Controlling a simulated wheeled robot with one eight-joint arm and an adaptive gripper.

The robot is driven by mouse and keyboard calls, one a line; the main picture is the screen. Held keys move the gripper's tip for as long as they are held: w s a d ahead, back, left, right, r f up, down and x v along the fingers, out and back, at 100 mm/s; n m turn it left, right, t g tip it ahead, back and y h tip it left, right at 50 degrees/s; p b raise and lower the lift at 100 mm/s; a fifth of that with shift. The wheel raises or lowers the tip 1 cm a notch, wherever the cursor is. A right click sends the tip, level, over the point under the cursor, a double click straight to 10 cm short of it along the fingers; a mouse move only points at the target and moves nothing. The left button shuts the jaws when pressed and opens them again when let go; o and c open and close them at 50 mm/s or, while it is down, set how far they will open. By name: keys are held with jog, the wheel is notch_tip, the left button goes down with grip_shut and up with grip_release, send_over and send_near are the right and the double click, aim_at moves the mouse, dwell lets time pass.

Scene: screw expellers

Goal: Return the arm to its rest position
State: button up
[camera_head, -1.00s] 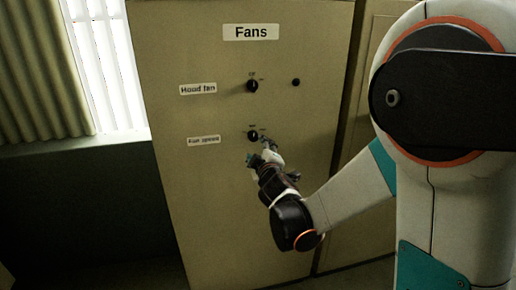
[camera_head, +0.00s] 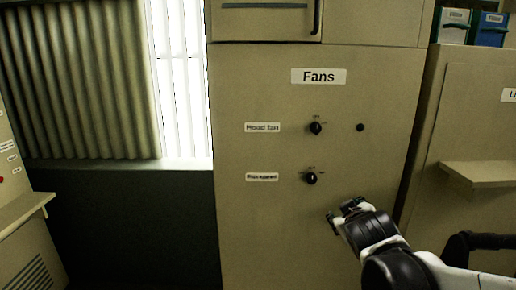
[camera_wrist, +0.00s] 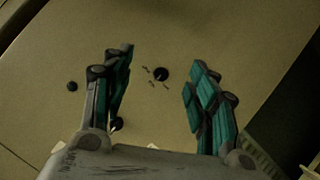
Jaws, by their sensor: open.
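My gripper (camera_head: 345,213) is in front of the Fans cabinet (camera_head: 250,235), below and to the right of the lower knob (camera_head: 311,178), and apart from it. In the wrist view my gripper (camera_wrist: 158,95) has its two teal-padded fingers spread wide with nothing between them but the cabinet face beyond. A black knob (camera_wrist: 161,74) shows on the panel between the fingertips. My arm comes in from the lower right in the head view.
The upper knob (camera_head: 316,128) sits beside the "Hood fan" label (camera_head: 262,127), with a black round button (camera_head: 360,127) to its right. A shelf (camera_head: 488,174) juts out at the right. Another ledge (camera_head: 25,212) stands at the far left. Binders (camera_head: 488,29) stand at the upper right.

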jog(key=s+a+f+m+g+y, duration=0.1)
jog(key=s+f+m+g, duration=0.1)
jog(key=s, duration=0.9)
jog(key=s+a+f+m+g+y, duration=0.1)
jog(key=s+a+f+m+g, duration=0.1)
jog(key=s, duration=0.9)
jog(key=shift+s+a+f+g+y, duration=0.2)
jog(key=shift+f+g+y, duration=0.1)
jog(key=shift+f+g, duration=0.4)
jog(key=shift+c, duration=0.3)
